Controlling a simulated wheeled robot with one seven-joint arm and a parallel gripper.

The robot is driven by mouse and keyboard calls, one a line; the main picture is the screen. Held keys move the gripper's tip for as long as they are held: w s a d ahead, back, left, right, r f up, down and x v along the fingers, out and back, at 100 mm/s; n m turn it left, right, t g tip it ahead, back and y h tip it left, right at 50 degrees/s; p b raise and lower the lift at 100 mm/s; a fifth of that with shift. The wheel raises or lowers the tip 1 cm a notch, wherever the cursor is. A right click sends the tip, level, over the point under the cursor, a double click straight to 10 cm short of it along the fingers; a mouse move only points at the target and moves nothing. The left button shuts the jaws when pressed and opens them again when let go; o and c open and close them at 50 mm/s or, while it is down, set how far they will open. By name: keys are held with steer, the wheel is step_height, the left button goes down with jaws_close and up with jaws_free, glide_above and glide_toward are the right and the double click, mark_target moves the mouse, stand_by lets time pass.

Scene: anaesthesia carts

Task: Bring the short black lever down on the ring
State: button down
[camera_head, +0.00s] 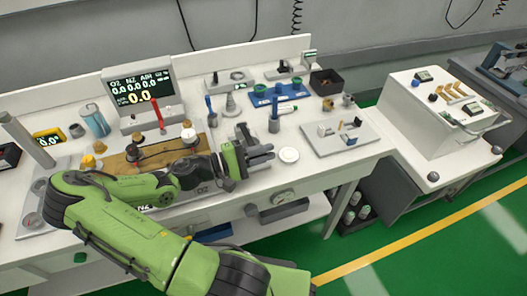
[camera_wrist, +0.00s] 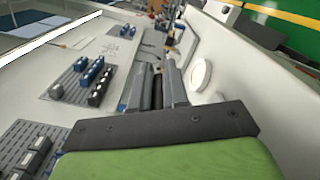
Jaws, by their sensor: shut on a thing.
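My gripper (camera_head: 264,154) is above the front part of the white bench, its fingers pointing right. In the wrist view its two grey fingers (camera_wrist: 160,92) are close together with a dark, narrow thing (camera_wrist: 157,88) between them. I cannot tell whether this is the short black lever. A white round disc (camera_head: 288,155) lies on the bench just right of the fingertips; it also shows in the wrist view (camera_wrist: 202,74). I cannot tell which ring the lever belongs to.
A pale board (camera_head: 341,139) with small upright parts lies to the right. A blue tray (camera_head: 276,95), a black bin (camera_head: 326,82) and blue-handled tools in a cup (camera_head: 274,122) stand behind. A monitor (camera_head: 141,91) is at the back left. The bench's front edge is close.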

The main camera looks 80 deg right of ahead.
steer(key=c, duration=1.1)
jaws_free()
step_height(320, 180, up, 10)
steer(key=p, duration=0.3)
steer(key=shift+p, duration=0.3)
